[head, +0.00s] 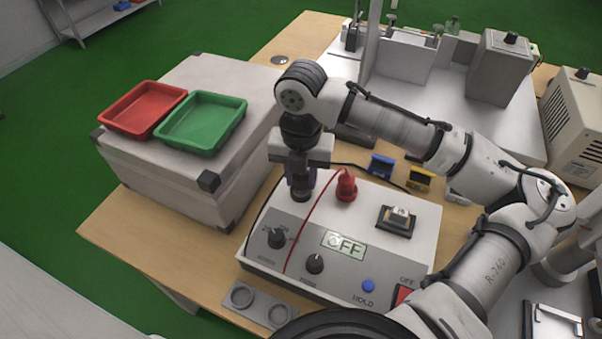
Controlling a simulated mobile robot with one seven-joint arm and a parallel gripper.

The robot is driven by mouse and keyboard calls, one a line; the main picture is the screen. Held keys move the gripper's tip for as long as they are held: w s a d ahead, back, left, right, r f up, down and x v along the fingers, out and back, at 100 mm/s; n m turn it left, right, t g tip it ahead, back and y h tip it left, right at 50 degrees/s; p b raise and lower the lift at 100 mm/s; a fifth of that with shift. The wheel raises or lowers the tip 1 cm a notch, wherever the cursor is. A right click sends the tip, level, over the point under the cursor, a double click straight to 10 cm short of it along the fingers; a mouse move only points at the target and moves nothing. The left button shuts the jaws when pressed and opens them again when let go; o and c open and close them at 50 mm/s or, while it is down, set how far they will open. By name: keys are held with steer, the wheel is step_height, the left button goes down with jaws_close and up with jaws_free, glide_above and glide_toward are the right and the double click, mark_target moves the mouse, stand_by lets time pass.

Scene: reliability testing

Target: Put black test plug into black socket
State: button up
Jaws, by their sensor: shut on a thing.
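My gripper (300,178) points down over the back left of the white tester box (384,265). It is shut on the black test plug (300,195), of which only the lower part shows below the fingers. The plug is upright at the box's top face. The black socket is hidden beneath the plug and gripper, so I cannot tell how deep the plug sits. A black cable runs right from behind my gripper. A red plug (346,186) stands upright on the box just right of my gripper, with a red lead hanging forward across the panel.
The box carries knobs, an OFF display (344,246), a blue HOLD button (368,286) and a red switch (403,295). Red (143,108) and green (202,122) trays sit on a case at left. Blue (381,165) and yellow (419,179) holders stand behind the box.

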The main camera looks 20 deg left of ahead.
steer(key=shift+f+b, duration=0.3)
steer(key=shift+f, duration=0.35)
stand_by(0.5)
steer(key=o, duration=0.7)
steer(key=shift+r, duration=0.15)
step_height(320, 180, up, 11)
steer(key=p, duration=1)
